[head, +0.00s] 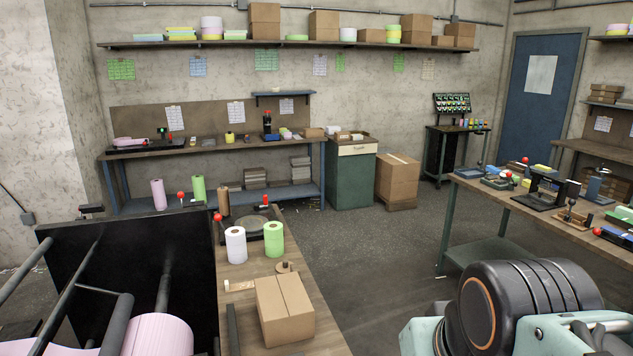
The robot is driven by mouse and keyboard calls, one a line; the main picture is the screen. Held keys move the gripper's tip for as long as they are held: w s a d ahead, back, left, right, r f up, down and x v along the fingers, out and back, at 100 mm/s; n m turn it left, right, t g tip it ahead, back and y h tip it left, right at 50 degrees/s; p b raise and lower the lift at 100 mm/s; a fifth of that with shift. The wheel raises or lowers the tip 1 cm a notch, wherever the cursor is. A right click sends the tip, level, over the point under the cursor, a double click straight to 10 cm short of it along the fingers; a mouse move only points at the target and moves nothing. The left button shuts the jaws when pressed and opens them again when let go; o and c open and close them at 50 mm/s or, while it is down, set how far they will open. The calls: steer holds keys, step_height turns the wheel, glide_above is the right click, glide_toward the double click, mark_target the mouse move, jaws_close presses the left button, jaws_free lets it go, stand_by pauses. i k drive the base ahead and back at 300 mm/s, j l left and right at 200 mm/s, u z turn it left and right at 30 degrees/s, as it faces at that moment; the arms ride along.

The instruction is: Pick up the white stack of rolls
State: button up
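The white stack of rolls (235,247) stands upright on the wooden bench (250,338) at lower centre-left. It is a tall white cylinder with a brown core hole on top. A light green stack of rolls (273,241) stands close to its right. My gripper is not in the head view; only part of my arm shows at the lower right, well to the right of the white stack.
A closed cardboard box (286,312), a tape roll and a dark round-plated device (250,222) are on the same bench. A brown roll (223,202) stands behind the white stack. A black machine panel (130,265) rises at left. Open floor (370,265) lies right of the bench.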

mark_target(235, 239)
steer(key=l+z, duration=0.1)
steer(key=z, duration=1.15)
steer(key=i+l, duration=0.1)
steer(key=l, duration=0.3)
steer(key=i+l, duration=0.15)
steer(key=l, duration=0.25)
steer(key=i+l+u, duration=0.2)
steer(key=i+l, duration=0.35)
steer(key=l, duration=0.15)
steer(key=i+u, duration=0.35)
steer(key=i+l+u, duration=0.35)
steer(key=i, duration=0.2)
steer(key=i+j+u, duration=0.1)
steer(key=i+u, duration=0.9)
steer(key=i, duration=0.5)
steer(key=i+l+u, duration=0.15)
steer(key=i, duration=0.5)
